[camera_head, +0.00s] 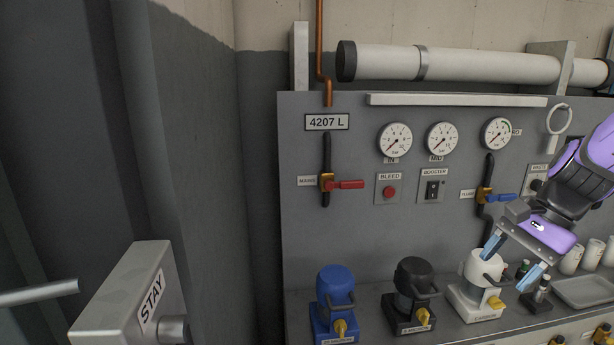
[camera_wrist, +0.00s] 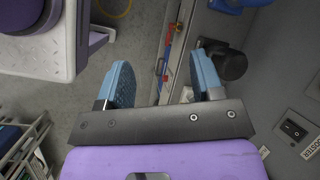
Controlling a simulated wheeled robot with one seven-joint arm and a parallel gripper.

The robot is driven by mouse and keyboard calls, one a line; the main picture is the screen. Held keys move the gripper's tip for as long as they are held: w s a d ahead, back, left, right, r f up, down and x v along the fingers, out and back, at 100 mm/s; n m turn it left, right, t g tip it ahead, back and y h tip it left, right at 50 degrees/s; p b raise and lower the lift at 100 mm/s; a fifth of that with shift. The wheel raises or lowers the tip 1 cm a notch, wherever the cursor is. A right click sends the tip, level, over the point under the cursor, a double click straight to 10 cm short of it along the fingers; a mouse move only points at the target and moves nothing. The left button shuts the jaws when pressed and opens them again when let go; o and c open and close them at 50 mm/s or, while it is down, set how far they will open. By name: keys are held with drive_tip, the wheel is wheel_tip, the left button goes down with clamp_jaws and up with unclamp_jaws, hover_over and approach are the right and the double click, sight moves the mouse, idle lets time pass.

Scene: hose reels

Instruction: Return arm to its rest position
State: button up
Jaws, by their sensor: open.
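My gripper (camera_head: 511,262) is at the right in the head view, on my purple and dark arm that comes in from the right edge. Its two blue fingers are apart and nothing is between them. It hangs in front of the panel's right part, overlapping the white pump (camera_head: 474,296) in the picture. In the wrist view, my gripper (camera_wrist: 165,85) is also open and empty, with the shelf edge and the floor below it.
A grey panel (camera_head: 300,230) carries gauges (camera_head: 395,139), a red valve handle (camera_head: 348,184) and a blue one (camera_head: 500,198). A blue pump (camera_head: 335,298) and a black pump (camera_head: 412,290) stand on the shelf. A "STAY" block (camera_head: 130,300) stands front left.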

drive_tip(key=s+a+r+n+t+h, duration=0.4)
drive_tip(key=s+r+n, duration=0.5)
drive_tip(key=n, duration=0.3)
drive_tip(key=shift+a+r+t+h, duration=0.2)
drive_tip(key=shift+r+t+h, duration=0.2)
drive_tip(key=shift+r+h, duration=0.35)
drive_tip(key=shift+s, duration=0.1)
